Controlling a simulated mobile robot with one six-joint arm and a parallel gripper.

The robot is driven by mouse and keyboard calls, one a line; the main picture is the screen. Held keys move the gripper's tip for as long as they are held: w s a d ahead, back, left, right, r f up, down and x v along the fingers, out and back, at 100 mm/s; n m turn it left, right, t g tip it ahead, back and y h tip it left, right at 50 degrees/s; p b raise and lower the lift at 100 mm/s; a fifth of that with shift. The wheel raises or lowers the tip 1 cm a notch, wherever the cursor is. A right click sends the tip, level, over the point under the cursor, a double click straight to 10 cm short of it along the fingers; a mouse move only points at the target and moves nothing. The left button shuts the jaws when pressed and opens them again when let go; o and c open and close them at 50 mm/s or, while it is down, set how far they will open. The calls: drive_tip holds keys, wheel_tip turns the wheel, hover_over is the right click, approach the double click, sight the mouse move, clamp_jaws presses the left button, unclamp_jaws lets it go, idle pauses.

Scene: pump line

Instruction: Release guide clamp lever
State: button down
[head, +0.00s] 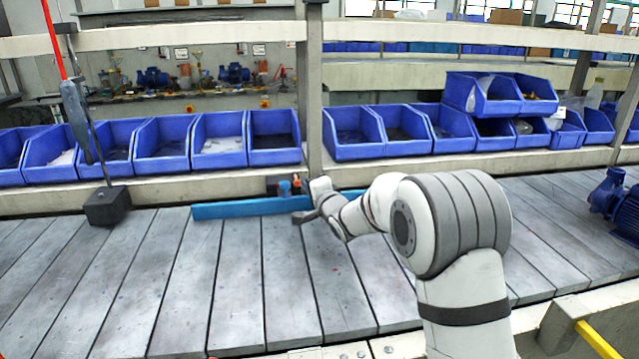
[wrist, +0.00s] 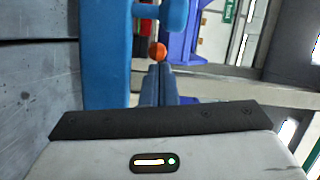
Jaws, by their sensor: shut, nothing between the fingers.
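A long blue guide rail (head: 245,208) lies along the back of the slatted conveyor in the head view. A small clamp with blue (head: 285,188) and orange (head: 297,185) parts sits at its back edge. My gripper (head: 301,217) is in front of the rail beside the clamp. In the wrist view the rail (wrist: 106,55) runs down the left side. A round orange knob (wrist: 158,51), likely the lever's end, shows just beyond the tips of my shut gripper (wrist: 160,68). A blue knob (wrist: 174,14) is above it. I cannot tell whether the fingers touch the orange knob.
A row of blue bins (head: 219,140) stands on a ledge behind the conveyor (head: 130,280). An upright post (head: 313,90) rises behind the clamp. A blue pump (head: 612,200) stands at the far right. The front slats are clear.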

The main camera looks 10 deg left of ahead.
drive_tip(key=shift+s+a+r, duration=0.1)
drive_tip(key=shift+s+a, duration=0.5)
drive_tip(key=shift+a, duration=0.2)
drive_tip(key=shift+s, duration=0.1)
